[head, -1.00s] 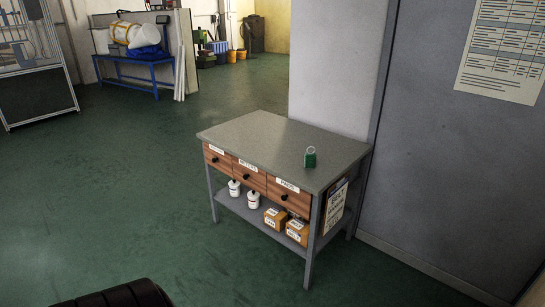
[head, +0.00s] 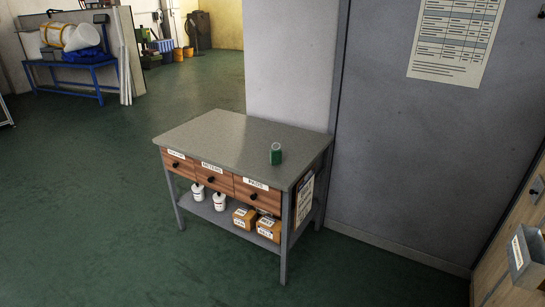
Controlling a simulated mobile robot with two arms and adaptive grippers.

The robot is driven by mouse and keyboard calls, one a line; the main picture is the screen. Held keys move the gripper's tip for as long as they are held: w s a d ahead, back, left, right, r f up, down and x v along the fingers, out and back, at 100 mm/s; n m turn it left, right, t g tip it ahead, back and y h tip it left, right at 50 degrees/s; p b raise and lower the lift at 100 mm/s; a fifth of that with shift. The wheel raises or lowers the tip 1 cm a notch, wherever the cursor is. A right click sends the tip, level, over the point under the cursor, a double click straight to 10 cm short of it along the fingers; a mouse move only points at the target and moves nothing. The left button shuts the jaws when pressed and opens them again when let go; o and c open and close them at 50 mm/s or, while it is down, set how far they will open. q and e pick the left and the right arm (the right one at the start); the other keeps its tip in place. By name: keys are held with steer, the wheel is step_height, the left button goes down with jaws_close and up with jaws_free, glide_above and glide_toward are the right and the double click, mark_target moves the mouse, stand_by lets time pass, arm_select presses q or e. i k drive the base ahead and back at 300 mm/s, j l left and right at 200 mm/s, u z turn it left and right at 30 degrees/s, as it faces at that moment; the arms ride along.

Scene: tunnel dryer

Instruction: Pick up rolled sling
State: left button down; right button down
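A small green rolled item (head: 276,154), which looks like the rolled sling, stands upright on the grey top of a small workbench (head: 225,135). Neither of my grippers shows in the head view.
The bench has three labelled wooden drawers (head: 211,180), all shut. Its lower shelf holds white containers (head: 220,202) and small cardboard boxes (head: 268,228). A grey wall (head: 420,150) stands behind it. Wooden furniture (head: 515,250) is at the right edge. Green floor (head: 80,220) is clear to the left.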

mark_target(275, 154)
steer(key=i+l+u, duration=0.15)
steer(key=i, duration=0.25)
steer(key=i+l+u, duration=0.15)
steer(key=i, duration=0.2)
steer(key=i+l+u, duration=0.15)
steer(key=i, duration=0.25)
